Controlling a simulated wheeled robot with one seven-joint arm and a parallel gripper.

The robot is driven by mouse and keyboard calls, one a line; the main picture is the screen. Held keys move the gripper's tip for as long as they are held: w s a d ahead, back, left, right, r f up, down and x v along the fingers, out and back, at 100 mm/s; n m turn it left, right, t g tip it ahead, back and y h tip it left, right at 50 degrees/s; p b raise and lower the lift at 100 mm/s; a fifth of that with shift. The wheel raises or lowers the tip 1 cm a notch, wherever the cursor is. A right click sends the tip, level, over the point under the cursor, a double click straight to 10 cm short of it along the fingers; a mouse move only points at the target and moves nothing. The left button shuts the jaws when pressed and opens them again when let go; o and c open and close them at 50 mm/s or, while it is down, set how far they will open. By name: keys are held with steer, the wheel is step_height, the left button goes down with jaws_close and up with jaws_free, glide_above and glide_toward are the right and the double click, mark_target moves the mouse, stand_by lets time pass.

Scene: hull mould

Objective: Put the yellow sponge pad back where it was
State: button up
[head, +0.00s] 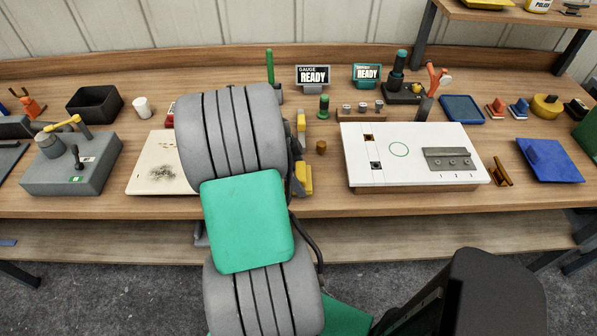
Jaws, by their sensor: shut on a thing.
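My arm fills the middle of the head view and hides my gripper and whatever it holds. A yellow piece (304,178) shows just right of my arm, near the bench's front edge. It is mostly covered, and I cannot tell whether it is the sponge pad. A second yellow-and-grey piece (301,122) shows farther back beside my arm. A pale board (148,180) with a dark smudge lies left of my arm, its right part hidden. A round yellow object (546,105) with a dark knob sits at the far right.
The wooden bench (330,205) is crowded. A white panel (408,135) with a metal bar lies right of my arm, and a blue mat (550,160) beyond it. A grey box (70,178) with levers stands left. Two READY displays (313,76) stand behind.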

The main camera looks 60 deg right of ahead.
steer(key=shift+f+b, duration=0.3)
steer(key=shift+f, duration=0.05)
steer(key=o, duration=1.1)
steer(key=shift+o, duration=0.2)
steer(key=v, duration=1.2)
steer(key=shift+r, duration=0.15)
steer(key=w+a+r+n+t, duration=0.1)
steer(key=w+a+n+t, duration=0.1)
steer(key=w+a+n, duration=0.4)
steer(key=w+a+r+n+t, duration=0.1)
steer(key=w+a+n+t, duration=0.15)
steer(key=a+n, duration=0.6)
steer(key=w+a+r+n+t, duration=0.1)
steer(key=w+a+n+t, duration=0.1)
steer(key=w+a+n, duration=0.45)
steer(key=s+a+n+y, duration=0.1)
steer(key=a+n, duration=0.4)
steer(key=a, duration=0.2)
steer(key=s+a+f+n+t+y, duration=0.1)
steer(key=s+a+n, duration=0.1)
steer(key=a+n, duration=0.3)
steer(key=a, duration=0.2)
steer(key=shift+s+a+f, duration=0.25)
steer(key=shift+s+a, duration=0.05)
steer(key=shift+a, duration=0.05)
